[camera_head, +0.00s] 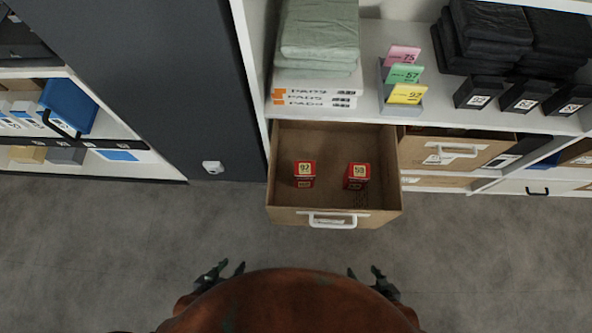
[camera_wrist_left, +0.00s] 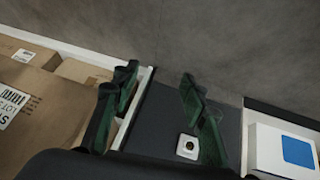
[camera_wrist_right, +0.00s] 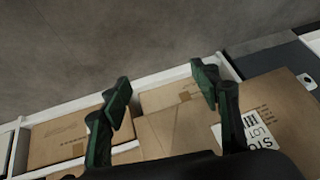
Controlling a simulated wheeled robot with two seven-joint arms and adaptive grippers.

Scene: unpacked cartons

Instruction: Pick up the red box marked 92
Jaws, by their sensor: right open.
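Two small red boxes stand apart in an open cardboard drawer (camera_head: 335,215) in the head view. The left red box (camera_head: 304,180) has a pale label that seems to read 92. The right red box (camera_head: 356,183) has a similar label that looks like 59 or 53, too small to be sure. My left gripper (camera_head: 224,268) is open and empty, in front of the drawer to its left; its fingers also show in the left wrist view (camera_wrist_left: 158,88). My right gripper (camera_head: 365,273) is open and empty, in front of the drawer's right part; it also shows in the right wrist view (camera_wrist_right: 160,88).
Above the drawer is a white shelf with green folded cloths (camera_head: 320,40), black packs (camera_head: 485,30) and number cards, including a yellow card (camera_head: 407,94) marked 92. A closed carton drawer (camera_head: 455,150) is to the right. Grey floor (camera_head: 130,240) is clear in front.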

